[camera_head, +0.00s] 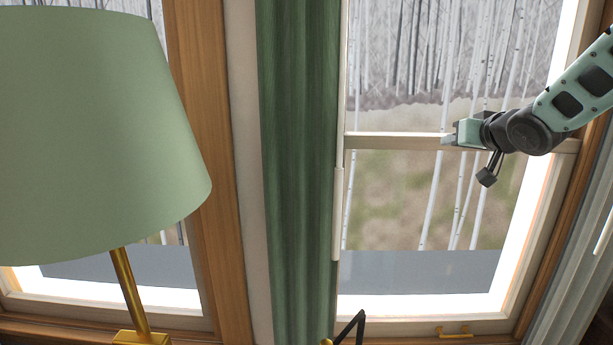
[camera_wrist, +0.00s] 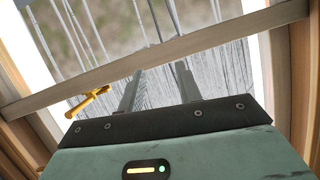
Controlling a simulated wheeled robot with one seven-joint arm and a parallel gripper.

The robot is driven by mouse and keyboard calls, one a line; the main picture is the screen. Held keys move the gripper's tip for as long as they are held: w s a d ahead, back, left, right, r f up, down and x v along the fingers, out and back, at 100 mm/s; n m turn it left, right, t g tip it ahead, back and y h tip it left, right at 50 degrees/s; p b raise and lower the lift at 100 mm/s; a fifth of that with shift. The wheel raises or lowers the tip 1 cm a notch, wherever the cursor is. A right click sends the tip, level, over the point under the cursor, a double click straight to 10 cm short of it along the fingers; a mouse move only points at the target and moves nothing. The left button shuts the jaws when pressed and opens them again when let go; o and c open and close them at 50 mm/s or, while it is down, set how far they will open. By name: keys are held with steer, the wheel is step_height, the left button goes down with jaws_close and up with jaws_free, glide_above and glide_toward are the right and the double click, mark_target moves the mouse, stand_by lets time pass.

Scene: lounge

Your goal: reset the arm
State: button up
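My arm reaches in from the right edge of the head view. My gripper (camera_head: 449,138) points left in front of the right window (camera_head: 400,141), near the height of its middle rail. In the wrist view my gripper (camera_wrist: 158,74) shows two dark fingers set apart, with nothing held between them. The window rail and the pale trees outside lie beyond the fingers.
A lamp with a green shade (camera_head: 95,130) and a brass stem (camera_head: 130,290) stands at the left. A green curtain (camera_head: 297,170) hangs between the windows. A brass handle (camera_wrist: 88,102) shows left of the fingers in the wrist view. A pale curtain (camera_head: 575,260) hangs at right.

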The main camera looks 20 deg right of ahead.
steer(key=s+a+f+n+g+y, duration=0.1)
steer(key=s+a+f+n+g, duration=0.2)
steer(key=a, duration=0.6)
steer(key=s+a+f+n+g+y, duration=0.1)
steer(key=s+a+f+g, duration=0.1)
steer(key=s+a+f, duration=0.5)
steer(key=a+f+n+g+y, duration=0.2)
steer(key=a+f, duration=0.1)
steer(key=a, duration=0.7)
steer(key=s+a+f+n+g, duration=0.2)
steer(key=s+a, duration=0.3)
steer(key=s, duration=0.5)
steer(key=s+a+f+n+g, duration=0.3)
steer(key=s+a+g, duration=0.1)
steer(key=s, duration=0.6)
steer(key=shift+s+a+f+g+h, duration=0.2)
steer(key=shift+a+f+g+h, duration=0.1)
steer(key=shift+a+h, duration=0.1)
steer(key=shift+s+d, duration=0.1)
